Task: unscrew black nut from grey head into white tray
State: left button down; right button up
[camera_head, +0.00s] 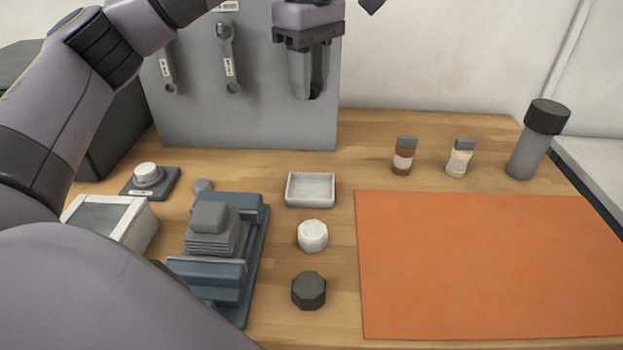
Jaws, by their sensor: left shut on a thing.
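My left gripper (309,92) points down in front of the grey tool panel at top centre. Its fingers are shut on a slim grey thing, probably a wrench, mostly hidden between them. A finned grey head (214,232) sits in the blue-grey vise (225,272) at left centre. A dark faceted nut (308,291) lies on the table right of the vise, apart from it. The small white tray (310,190) stands behind a white faceted cap (313,236) and looks empty. My right gripper is not in view.
Two wrenches (229,65) (168,72) hang on the grey panel (260,125). An orange mat (485,265) lies bare at right. Two small bottles (403,158) (459,160) and a black-capped grey cylinder (530,150) stand behind it. A light box (135,228) is left of the vise.

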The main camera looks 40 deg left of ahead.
aim_at(310, 192)
pick_arm(q)
jog(key=shift+w+a, duration=0.1)
jog(key=shift+w, duration=0.1)
jog(key=shift+w+f, duration=0.1)
jog(key=shift+f, duration=0.15)
notch_tip(310, 192, down, 20)
jog(key=shift+r+b, duration=0.25)
jog(key=shift+b, duration=0.05)
jog(key=c, duration=1.3)
grip_release()
jog(key=shift+f, duration=0.15)
jog(key=shift+o, duration=1)
